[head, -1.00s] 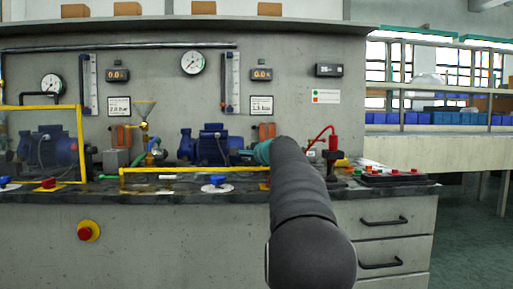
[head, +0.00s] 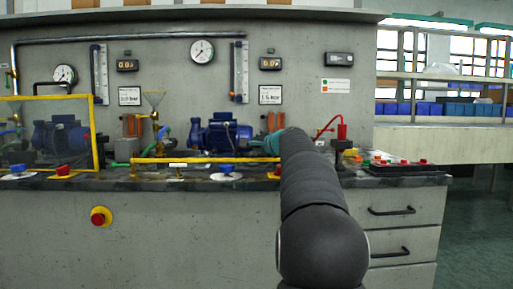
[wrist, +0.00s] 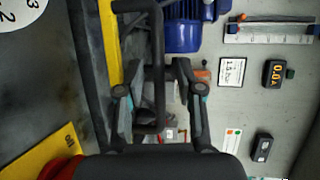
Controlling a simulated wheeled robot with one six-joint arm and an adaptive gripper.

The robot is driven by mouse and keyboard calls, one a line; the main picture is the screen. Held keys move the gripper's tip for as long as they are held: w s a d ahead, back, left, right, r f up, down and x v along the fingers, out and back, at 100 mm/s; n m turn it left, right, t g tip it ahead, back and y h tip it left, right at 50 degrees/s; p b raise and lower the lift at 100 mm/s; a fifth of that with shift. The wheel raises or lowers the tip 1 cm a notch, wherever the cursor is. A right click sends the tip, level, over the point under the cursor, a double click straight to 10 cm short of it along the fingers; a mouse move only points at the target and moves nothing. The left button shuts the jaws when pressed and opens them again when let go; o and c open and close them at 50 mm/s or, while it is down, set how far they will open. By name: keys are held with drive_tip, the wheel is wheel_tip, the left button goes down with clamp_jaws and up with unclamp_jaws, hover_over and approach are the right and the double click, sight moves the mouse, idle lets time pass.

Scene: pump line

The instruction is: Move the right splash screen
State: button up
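The right splash screen shows in the head view as a low yellow frame bar (head: 205,160) in front of the right blue pump, near bench height. In the wrist view its yellow edge (wrist: 108,40) is at the upper left, beside a black bar handle (wrist: 158,75). My gripper (wrist: 160,120) has its fingers apart, one on each side of the handle, with visible gaps. Contact is not visible. In the head view my gripper (head: 274,142) is small and partly hidden by my arm at the bar's right end.
The left splash screen (head: 97,130) stands upright in its yellow frame. The right pump (head: 222,135) is behind the right screen's bar. A blue-handled valve (head: 227,170), a red emergency button (head: 101,216) and a control box (head: 402,167) line the bench front. Floor is open at right.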

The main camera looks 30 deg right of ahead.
drive_tip(key=v, duration=1.1)
drive_tip(key=shift+d, duration=0.1)
